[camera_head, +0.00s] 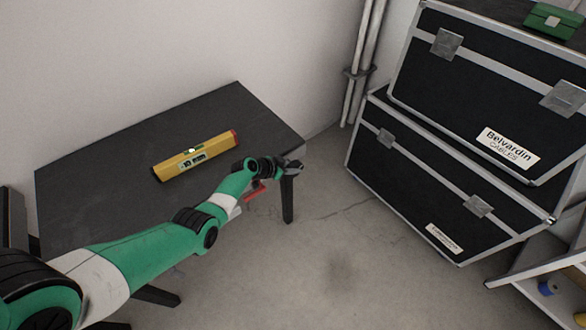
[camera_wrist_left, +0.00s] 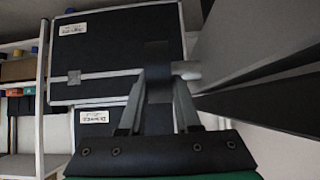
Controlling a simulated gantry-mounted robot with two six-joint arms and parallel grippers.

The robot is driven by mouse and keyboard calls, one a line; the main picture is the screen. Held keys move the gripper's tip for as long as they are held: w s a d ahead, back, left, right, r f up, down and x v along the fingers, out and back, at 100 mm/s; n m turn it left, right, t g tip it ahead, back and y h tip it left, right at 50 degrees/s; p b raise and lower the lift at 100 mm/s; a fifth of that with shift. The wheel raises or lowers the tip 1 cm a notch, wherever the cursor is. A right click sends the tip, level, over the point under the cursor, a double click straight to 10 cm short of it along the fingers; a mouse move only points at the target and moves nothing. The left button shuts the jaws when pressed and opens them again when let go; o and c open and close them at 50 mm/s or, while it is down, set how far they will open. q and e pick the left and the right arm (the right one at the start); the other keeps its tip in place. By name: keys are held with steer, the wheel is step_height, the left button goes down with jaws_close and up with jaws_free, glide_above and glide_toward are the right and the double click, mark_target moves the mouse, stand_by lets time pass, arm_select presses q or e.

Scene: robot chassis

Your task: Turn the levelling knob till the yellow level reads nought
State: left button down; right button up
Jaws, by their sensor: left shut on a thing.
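The yellow level (camera_head: 210,150) lies on the dark table (camera_head: 110,185), with red at its right end. A small green vial and a small display show on it, but the reading is too small to make out. My left gripper (camera_head: 284,166) is at the table's right front corner, above a dark leg (camera_head: 288,205). In the left wrist view my left gripper (camera_wrist_left: 158,88) is shut on a dark knob (camera_wrist_left: 158,62), with a finger on each side. A light grey stub (camera_wrist_left: 187,69) sits beside the knob. My right gripper is not in view.
Two stacked black cases (camera_head: 440,170) with metal edges stand to the right, with a green box (camera_head: 553,20) on top. Pipes (camera_head: 360,65) run up the back wall. A white shelf (camera_head: 545,275) is at lower right. Concrete floor between table and cases is clear.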

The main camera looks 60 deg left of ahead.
arm_select(q)
steer(key=c, duration=0.6)
jaws_free()
steer(key=shift+s, duration=0.1)
steer(key=shift+s+r+p, duration=0.15)
steer(key=shift+r+p, duration=0.15)
steer(key=shift+p, duration=0.1)
steer(key=shift+p+v, duration=3.55)
steer(key=shift+v, duration=1.9)
steer(key=shift+s+f, duration=0.1)
